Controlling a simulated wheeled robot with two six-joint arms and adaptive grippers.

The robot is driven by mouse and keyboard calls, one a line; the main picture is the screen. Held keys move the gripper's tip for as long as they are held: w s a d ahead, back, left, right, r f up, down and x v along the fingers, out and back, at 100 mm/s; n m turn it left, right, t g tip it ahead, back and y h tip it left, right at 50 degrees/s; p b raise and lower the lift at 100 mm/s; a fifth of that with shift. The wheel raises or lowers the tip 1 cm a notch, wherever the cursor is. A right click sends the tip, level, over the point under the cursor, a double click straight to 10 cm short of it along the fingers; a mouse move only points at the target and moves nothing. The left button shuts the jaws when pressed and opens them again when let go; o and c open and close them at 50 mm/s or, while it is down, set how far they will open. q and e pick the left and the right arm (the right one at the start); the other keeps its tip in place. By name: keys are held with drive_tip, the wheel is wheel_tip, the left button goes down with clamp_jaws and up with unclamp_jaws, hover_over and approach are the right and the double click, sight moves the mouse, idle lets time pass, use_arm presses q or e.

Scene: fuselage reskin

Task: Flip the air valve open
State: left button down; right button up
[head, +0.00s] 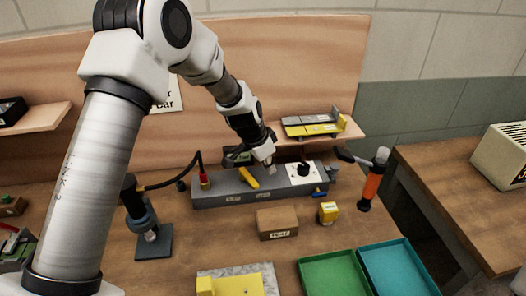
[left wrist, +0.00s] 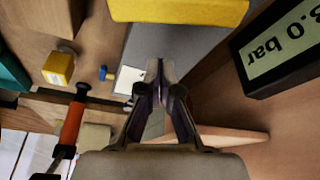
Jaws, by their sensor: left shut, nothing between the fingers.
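The air valve's yellow lever (head: 249,177) sits at a slant on the long grey manifold block (head: 220,190) on the bench. In the left wrist view a yellow bar, apparently this lever (left wrist: 180,10), crosses the top edge, with the grey block (left wrist: 165,45) beneath it. My left gripper (head: 269,167) is shut and empty just right of the lever, over the block. In the left wrist view its closed fingertips (left wrist: 158,80) are apart from the lever. A dark display (left wrist: 285,48) reading "bar" stands beside the block, partly cut off. My right gripper is not seen.
A red fitting with a black hose (head: 204,180) is at the block's left. A white plate with a black knob (head: 303,171) is at its right. In front are a brown box (head: 277,224), a yellow block (head: 328,212) and green and teal trays (head: 334,274). An orange-handled tool (head: 371,186) stands at right.

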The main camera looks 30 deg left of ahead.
sight(254, 180)
use_arm(q)
drive_tip(key=s, duration=0.1)
drive_tip(key=s+a+p, duration=0.1)
drive_tip(key=s+p, duration=0.1)
drive_tip(key=shift+s+a+r, duration=0.2)
drive_tip(key=shift+s+r, duration=0.15)
drive_tip(key=shift+s+a, duration=0.15)
drive_tip(key=shift+s, duration=0.1)
drive_tip(key=shift+a+f, duration=0.1)
drive_tip(key=shift+f, duration=0.05)
drive_tip(key=shift+w+f, duration=0.15)
drive_tip(key=shift+w, duration=0.15)
drive_tip(key=shift+s+a+f+m+b, duration=0.1)
drive_tip(key=shift+s+m+b, duration=0.3)
drive_tip(key=shift+b, duration=0.2)
drive_tip(key=shift+s+a+f+m+b, duration=0.1)
drive_tip(key=shift+s+m+b, duration=0.25)
drive_tip(key=shift+b, duration=0.25)
drive_tip(key=shift+r, duration=0.1)
drive_tip(key=shift+s+r, duration=0.15)
drive_tip(key=shift+s, duration=0.05)
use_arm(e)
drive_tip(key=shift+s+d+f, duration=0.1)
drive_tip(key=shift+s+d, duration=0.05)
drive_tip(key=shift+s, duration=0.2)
